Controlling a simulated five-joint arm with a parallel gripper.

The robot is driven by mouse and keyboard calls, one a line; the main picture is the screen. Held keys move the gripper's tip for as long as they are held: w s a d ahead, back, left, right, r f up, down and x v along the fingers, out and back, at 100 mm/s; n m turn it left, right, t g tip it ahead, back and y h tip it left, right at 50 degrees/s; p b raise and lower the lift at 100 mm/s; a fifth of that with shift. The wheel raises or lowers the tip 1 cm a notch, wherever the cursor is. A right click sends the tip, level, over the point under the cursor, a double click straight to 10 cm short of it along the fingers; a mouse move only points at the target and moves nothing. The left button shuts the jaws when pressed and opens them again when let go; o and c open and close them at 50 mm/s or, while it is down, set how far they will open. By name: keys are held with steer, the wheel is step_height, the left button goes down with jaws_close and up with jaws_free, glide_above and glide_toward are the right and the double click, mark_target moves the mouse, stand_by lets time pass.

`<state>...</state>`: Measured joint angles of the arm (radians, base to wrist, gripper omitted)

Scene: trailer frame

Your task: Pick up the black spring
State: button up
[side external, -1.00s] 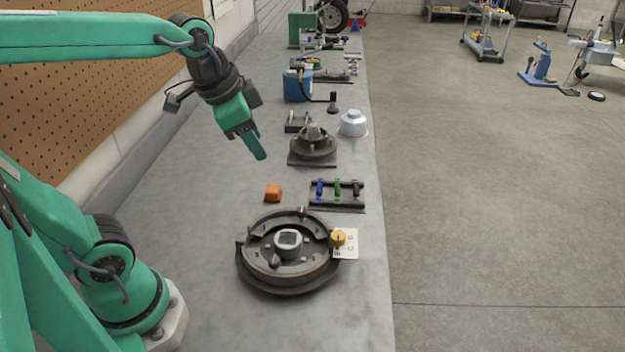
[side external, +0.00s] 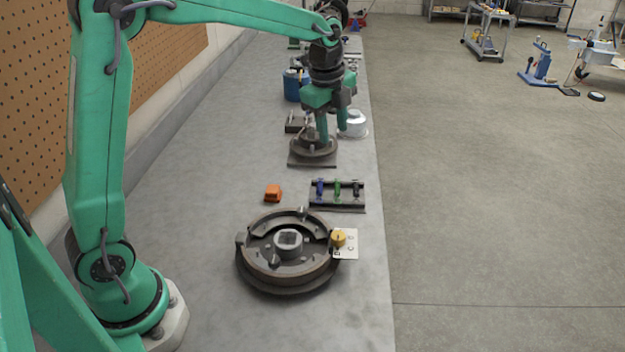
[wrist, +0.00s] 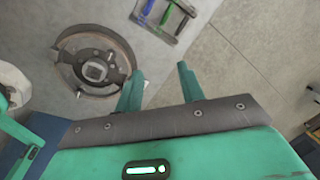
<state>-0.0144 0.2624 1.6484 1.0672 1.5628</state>
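The black spring (side external: 356,188) stands at the right end of a dark rack (side external: 338,208), beside a green spring (side external: 337,187) and a blue spring (side external: 319,188). My gripper (side external: 332,130) points down, well behind the rack in the side view, by the dark hub. Its two fingers are apart with nothing between them. In the wrist view my gripper (wrist: 158,72) is also open and empty. The rack (wrist: 177,40) shows there at the top, cut by the frame edge and beyond the fingertips.
A round brake assembly (side external: 250,262) lies in front of the rack, with a yellow knob (side external: 338,239) on a white card. An orange block (side external: 273,193) sits left of the rack. The dark hub (side external: 315,147) and a silver part stand behind. The bench left of the orange block is clear.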

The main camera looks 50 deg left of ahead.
mark_target(356, 187)
steer(key=w+f+m, duration=0.3)
steer(key=f, duration=0.1)
steer(key=w+f+m+g, duration=0.1)
steer(key=w+f+m, duration=0.2)
steer(key=f, duration=0.1)
steer(key=w+f+m, duration=0.2)
steer(key=w+f, duration=0.2)
steer(key=shift+a+f+m+g, duration=0.25)
steer(key=shift+a+m+g, duration=0.05)
steer(key=shift+m+g, duration=0.1)
steer(key=shift+s+d+f, duration=0.1)
steer(key=shift+f, duration=3.8)
jaws_close()
